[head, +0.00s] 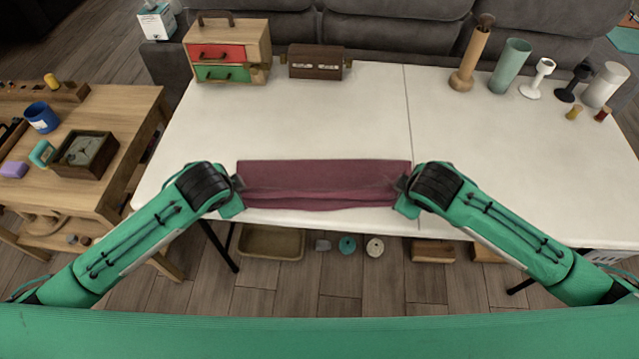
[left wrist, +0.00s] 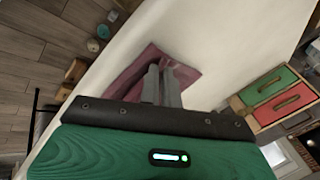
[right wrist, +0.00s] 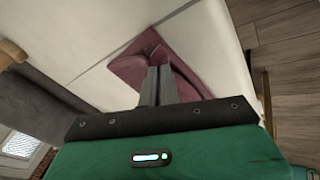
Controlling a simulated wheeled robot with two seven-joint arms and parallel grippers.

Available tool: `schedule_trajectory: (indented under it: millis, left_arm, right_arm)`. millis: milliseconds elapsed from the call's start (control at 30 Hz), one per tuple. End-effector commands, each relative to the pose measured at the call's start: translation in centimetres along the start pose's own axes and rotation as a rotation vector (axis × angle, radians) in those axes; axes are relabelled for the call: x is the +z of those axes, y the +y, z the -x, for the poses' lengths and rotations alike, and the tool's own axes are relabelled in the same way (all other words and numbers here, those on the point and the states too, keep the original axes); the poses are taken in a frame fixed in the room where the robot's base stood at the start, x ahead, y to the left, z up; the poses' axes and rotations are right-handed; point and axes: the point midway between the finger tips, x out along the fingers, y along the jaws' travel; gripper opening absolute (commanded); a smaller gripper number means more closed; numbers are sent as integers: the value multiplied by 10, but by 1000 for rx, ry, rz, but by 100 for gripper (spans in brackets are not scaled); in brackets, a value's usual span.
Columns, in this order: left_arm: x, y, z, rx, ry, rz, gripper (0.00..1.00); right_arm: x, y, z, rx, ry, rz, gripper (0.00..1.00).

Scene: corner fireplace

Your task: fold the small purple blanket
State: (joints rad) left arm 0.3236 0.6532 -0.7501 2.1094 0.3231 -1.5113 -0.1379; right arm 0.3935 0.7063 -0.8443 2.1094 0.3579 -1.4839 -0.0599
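The purple blanket (head: 325,180) lies on the white table near its front edge, as a wide, narrow strip with a fold line running along its length. My left gripper (head: 238,184) is at the blanket's left end, and my right gripper (head: 404,185) is at its right end. In the left wrist view the fingers (left wrist: 161,84) are together, with the blanket (left wrist: 184,72) at their tips. In the right wrist view the fingers (right wrist: 157,84) are also together, with the blanket (right wrist: 130,68) bunched up at their tips. Both grippers appear shut on the cloth.
The white table (head: 510,160) is clear on the right and behind the blanket. A drawer box (head: 228,50) and a dark box (head: 316,62) stand at the back left. Several cylinders, including a green one (head: 510,66), stand at the back right. A wooden side table (head: 115,110) is at left.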

Motion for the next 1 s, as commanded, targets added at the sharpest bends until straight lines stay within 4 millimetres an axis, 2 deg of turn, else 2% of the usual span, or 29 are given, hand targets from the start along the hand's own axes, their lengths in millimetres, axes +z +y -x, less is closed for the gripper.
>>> schedule_trajectory:
  millis: [133,200,333,700,1000]
  left_arm:
    - [0,0,0,0,0,0,0]
    - [0,0,0,0,0,0,16]
    - [0,0,0,1,0,0,40]
    - [-1,0,4,1,1,0,40]
    - [-1,-1,48,1,3,0,40]
  right_arm:
    - [0,0,0,0,0,0,0]
    - [0,0,0,0,0,0,15]
    - [0,0,0,0,0,0,40]
    - [-1,1,4,0,1,1,40]
    - [-1,2,48,1,3,3,40]
